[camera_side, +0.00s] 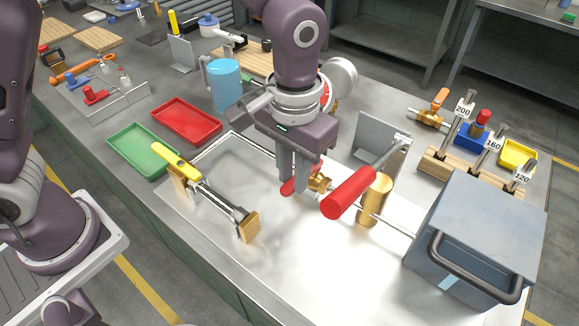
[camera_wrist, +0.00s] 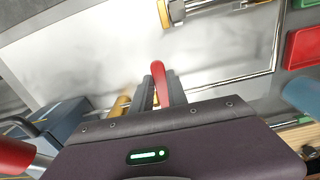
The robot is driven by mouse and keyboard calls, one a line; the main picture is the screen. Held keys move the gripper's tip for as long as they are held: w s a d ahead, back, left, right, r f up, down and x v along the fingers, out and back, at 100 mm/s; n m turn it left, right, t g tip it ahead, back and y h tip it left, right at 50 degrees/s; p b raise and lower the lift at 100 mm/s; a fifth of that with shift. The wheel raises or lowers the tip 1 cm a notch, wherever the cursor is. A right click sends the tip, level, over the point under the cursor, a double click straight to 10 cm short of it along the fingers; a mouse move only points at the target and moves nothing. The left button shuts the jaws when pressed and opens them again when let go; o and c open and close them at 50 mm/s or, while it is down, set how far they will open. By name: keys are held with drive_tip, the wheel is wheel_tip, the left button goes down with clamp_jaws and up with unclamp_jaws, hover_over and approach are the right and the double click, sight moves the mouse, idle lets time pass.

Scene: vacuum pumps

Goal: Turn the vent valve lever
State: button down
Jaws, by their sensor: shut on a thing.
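The small red vent valve lever (camera_side: 288,188) is on a brass valve (camera_side: 319,182) on a thin pipe, in the middle of the pale work area. My gripper (camera_side: 294,190) points down over it, with its fingers on either side of the lever and shut on it. In the wrist view the red lever (camera_wrist: 161,82) shows between the two grey fingers (camera_wrist: 160,92). The fingers and my wrist hide part of the lever and valve.
A large red handle (camera_side: 349,193) rises close to the right of my gripper, by a brass cylinder (camera_side: 375,201). A blue-grey pump box (camera_side: 480,235) stands at right. A yellow-handled clamp-like piece (camera_side: 212,195) lies left. Red (camera_side: 187,121) and green (camera_side: 141,150) trays are behind it.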

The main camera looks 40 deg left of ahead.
drive_tip(key=shift+d+r+n, duration=0.1)
drive_tip(key=shift+d+n, duration=0.1)
drive_tip(key=shift+n, duration=0.1)
idle(0.4)
drive_tip(key=c, duration=1.3)
unclamp_jaws()
wheel_tip(320, 180, up, 7)
drive_tip(key=shift+f, duration=0.15)
drive_tip(key=shift+a+r, duration=0.15)
drive_tip(key=shift+r, duration=0.1)
drive_tip(key=s+a+r+t, duration=0.2)
drive_tip(key=s+a+r, duration=0.2)
drive_tip(key=a, duration=0.3)
drive_tip(key=s+a+r+t, duration=0.1)
drive_tip(key=s+a+r, duration=0.3)
drive_tip(key=a, duration=0.2)
drive_tip(key=s+a+f+t, duration=0.1)
drive_tip(key=s+a+t, duration=0.1)
drive_tip(key=s+a, duration=0.3)
drive_tip(key=s, duration=0.3)
drive_tip(key=shift+s+a+f+t, duration=0.15)
drive_tip(key=shift+f+t, duration=0.15)
drive_tip(key=shift+f, duration=0.1)
